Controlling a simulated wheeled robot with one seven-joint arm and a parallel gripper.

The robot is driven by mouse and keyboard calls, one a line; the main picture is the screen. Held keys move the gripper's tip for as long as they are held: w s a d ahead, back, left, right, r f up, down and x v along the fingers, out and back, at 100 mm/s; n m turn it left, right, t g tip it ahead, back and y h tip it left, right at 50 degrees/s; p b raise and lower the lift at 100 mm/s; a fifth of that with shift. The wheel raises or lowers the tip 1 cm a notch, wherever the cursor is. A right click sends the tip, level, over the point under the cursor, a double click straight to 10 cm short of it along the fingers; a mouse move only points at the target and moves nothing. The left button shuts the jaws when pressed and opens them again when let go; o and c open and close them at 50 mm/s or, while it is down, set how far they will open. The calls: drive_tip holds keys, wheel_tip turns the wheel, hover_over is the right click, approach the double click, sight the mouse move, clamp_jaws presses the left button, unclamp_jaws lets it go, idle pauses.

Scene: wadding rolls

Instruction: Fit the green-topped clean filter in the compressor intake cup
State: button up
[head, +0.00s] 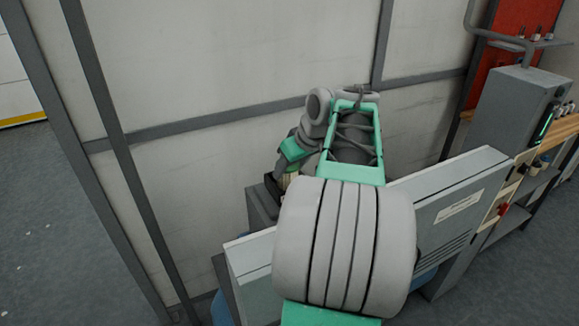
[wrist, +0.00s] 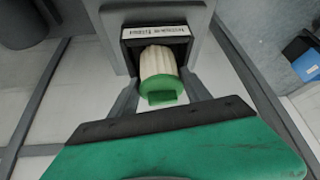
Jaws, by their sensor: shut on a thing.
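The clean filter (wrist: 159,64) shows in the wrist view, with a cream pleated body and a green top with a raised tab. My gripper (wrist: 160,92) is shut on it, with a finger on either side near the green top. In the head view, my arm hides most of the filter and cup.
A grey machine cabinet (head: 452,205) with a label and vents stands below my arm in the head view. A wall with grey rails is close behind. A wooden workbench (head: 562,132) bearing a grey box (head: 512,108) is at right. Floor is open at left.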

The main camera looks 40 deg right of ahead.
drive_tip(key=shift+f+b, duration=0.45)
drive_tip(key=shift+f, duration=0.2)
idle(0.8)
drive_tip(key=o, duration=1.5)
drive_tip(key=o, duration=0.4)
drive_tip(key=shift+r, duration=0.15)
drive_tip(key=shift+r+p, duration=2.7)
drive_tip(key=shift+r, duration=0.2)
